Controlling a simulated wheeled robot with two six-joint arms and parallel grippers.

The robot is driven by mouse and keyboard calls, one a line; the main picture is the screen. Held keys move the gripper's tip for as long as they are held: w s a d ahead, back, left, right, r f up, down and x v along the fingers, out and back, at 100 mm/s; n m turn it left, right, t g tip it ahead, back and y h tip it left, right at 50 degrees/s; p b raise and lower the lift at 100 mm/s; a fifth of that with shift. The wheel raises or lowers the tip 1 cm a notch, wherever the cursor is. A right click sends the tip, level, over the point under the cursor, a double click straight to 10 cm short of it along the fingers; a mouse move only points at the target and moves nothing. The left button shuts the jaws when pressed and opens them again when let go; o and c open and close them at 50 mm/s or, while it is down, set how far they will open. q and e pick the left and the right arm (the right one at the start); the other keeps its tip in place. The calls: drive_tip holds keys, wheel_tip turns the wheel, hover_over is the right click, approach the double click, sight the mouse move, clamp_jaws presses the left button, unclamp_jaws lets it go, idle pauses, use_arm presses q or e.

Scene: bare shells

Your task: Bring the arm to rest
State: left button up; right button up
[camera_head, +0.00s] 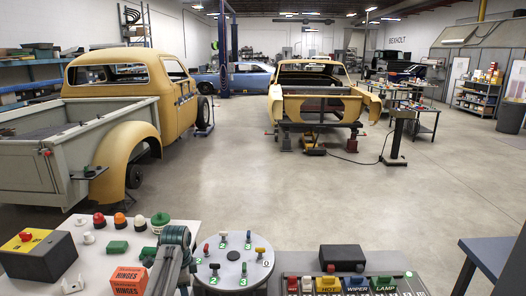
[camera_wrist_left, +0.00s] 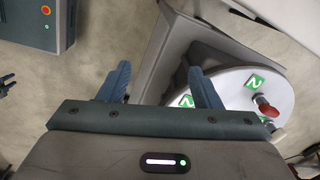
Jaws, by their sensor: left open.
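My left gripper (camera_wrist_left: 159,68) is open in the left wrist view, its two blue-grey fingers spread with nothing between them. Past the fingers I see a grey structure and bare floor. In the head view part of my left arm (camera_head: 174,258) stands upright at the bottom, between the white tabletop and a round disc; its fingertips are not clear there. The grey round disc (camera_head: 230,283) with coloured knobs and green number labels is just right of the arm. It also shows in the left wrist view (camera_wrist_left: 236,99), right of the fingers. My right gripper is not in view.
Left of the arm, the white tabletop (camera_head: 91,262) holds a black-and-yellow box (camera_head: 38,255), coloured knobs and an orange hinges box (camera_head: 128,281). Right of the disc is a labelled switch panel (camera_head: 355,283) with a black box (camera_head: 342,257). Open floor lies beyond, before yellow car shells.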

use_arm(q)
drive_tip(key=s+a+f+n, duration=0.1)
drive_tip(key=s+f+n, duration=0.15)
drive_tip(key=s, duration=0.45)
drive_tip(key=s+a+f+n+t, duration=0.1)
drive_tip(key=s+f+n, duration=0.1)
drive_tip(key=s+f, duration=0.3)
drive_tip(key=s+a+f+n, duration=0.1)
drive_tip(key=s+f+n, duration=0.15)
drive_tip(key=s, duration=0.55)
drive_tip(key=s+r+n+t, duration=0.1)
drive_tip(key=s+r+n, duration=0.25)
drive_tip(key=s, duration=0.95)
drive_tip(key=s+r+n+t, duration=0.1)
drive_tip(key=s+r+n, duration=0.25)
drive_tip(key=s, duration=0.85)
wheel_tip(320, 180, down, 38)
drive_tip(key=a+g+b, duration=0.2)
drive_tip(key=a+b, duration=0.1)
drive_tip(key=b, duration=0.3)
drive_tip(key=s+a+f+b, duration=0.1)
drive_tip(key=s+f+b, duration=0.3)
drive_tip(key=s+f, duration=1.4)
wheel_tip(320, 180, down, 4)
drive_tip(key=shift+s+f+n+g+y+b, duration=0.15)
drive_tip(key=shift+s+n+g+y+b, duration=0.15)
drive_tip(key=shift+b, duration=0.05)
